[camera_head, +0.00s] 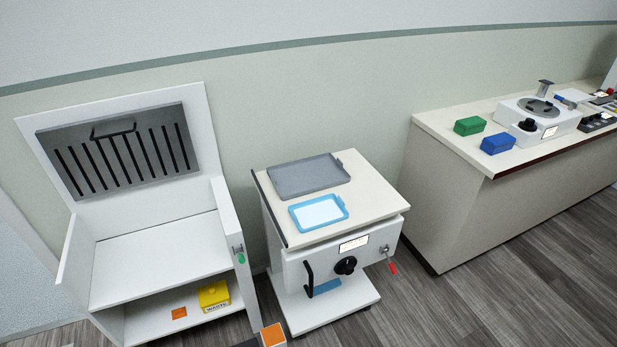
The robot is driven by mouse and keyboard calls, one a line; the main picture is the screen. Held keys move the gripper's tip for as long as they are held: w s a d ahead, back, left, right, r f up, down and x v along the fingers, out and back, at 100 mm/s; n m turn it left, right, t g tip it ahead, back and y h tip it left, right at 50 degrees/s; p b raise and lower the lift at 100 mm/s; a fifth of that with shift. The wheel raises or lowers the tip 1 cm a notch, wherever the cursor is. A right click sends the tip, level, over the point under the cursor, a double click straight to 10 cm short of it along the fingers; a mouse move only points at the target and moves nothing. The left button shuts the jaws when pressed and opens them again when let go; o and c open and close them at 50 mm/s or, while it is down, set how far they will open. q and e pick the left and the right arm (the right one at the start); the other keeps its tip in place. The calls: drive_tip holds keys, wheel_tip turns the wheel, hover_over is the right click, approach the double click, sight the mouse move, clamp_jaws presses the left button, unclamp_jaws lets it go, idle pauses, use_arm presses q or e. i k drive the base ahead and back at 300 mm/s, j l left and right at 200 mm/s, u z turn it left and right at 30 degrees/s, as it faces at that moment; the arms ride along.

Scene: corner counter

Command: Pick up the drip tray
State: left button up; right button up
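A shallow dark grey tray (308,178) with a raised rim lies flat at the back of the white cart's top. A smaller light blue tray (296,217) with a white inside lies flat in front of it. Both look like trays, and I cannot tell from looks alone which is the drip tray. Nothing is gripping either one. Neither of my grippers shows in the head view.
The white cart (262,195) has a handle, black knob (345,265) and red-tipped lever in front. An open white cabinet (160,255) with a slotted grey panel (120,150) stands left. A counter (440,125) right holds green (469,126) and blue (497,143) boxes. Floor shows between them.

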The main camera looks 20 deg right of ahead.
sight(293, 179)
drive_tip(key=i+l+u, duration=0.4)
drive_tip(key=l, duration=0.25)
drive_tip(key=i+l+u, duration=0.25)
drive_tip(key=l+u, duration=0.2)
drive_tip(key=l, duration=0.25)
drive_tip(key=i+l+u, duration=0.2)
drive_tip(key=l, duration=0.25)
